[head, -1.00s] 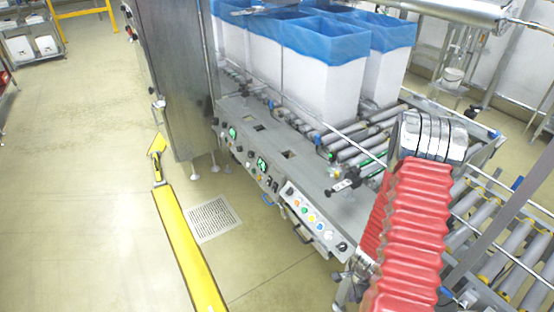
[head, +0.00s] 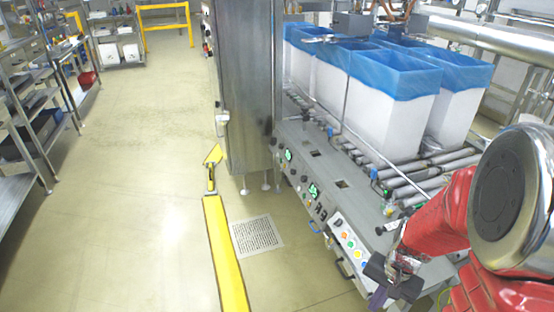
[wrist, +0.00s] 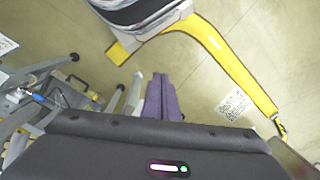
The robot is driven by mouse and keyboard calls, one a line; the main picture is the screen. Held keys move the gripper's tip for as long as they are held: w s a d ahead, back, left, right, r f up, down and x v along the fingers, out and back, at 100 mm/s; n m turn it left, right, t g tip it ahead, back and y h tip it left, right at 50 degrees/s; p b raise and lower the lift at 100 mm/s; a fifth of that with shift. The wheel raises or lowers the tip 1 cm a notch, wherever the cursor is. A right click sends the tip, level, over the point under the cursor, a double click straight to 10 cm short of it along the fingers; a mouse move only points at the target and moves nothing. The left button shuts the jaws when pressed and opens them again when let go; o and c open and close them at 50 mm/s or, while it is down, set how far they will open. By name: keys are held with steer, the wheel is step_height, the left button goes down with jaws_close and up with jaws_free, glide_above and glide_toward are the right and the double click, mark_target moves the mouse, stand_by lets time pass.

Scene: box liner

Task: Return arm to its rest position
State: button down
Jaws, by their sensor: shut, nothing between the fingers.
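My arm, in a red ribbed cover with a large round metal joint, is bent at the right of the head view. My gripper (head: 378,298) hangs low beside the front of the machine, partly cut off by the lower edge. Its dark body and purple fingers show there. In the wrist view my gripper (wrist: 160,78) points over the floor, its two purple fingers together with nothing between them. No object is held.
The machine's control panel (head: 350,242) is close to my gripper. White boxes with blue liners (head: 385,120) stand on its rollers. Open floor (head: 130,190) lies left; shelves (head: 35,125) stand further left.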

steer(key=s+a+r+n+t, duration=0.1)
steer(key=a+r+n+t, duration=0.1)
steer(key=r, duration=0.6)
steer(key=s+a+r+n+t, duration=0.2)
steer(key=a+r+n, duration=0.1)
steer(key=r, duration=0.5)
steer(key=s+a+r+n+t+h, duration=0.1)
steer(key=a+r+n, duration=0.2)
steer(key=r, duration=0.6)
steer(key=shift+s+a+t, duration=0.3)
steer(key=shift+a+t, duration=0.1)
steer(key=shift+a, duration=0.7)
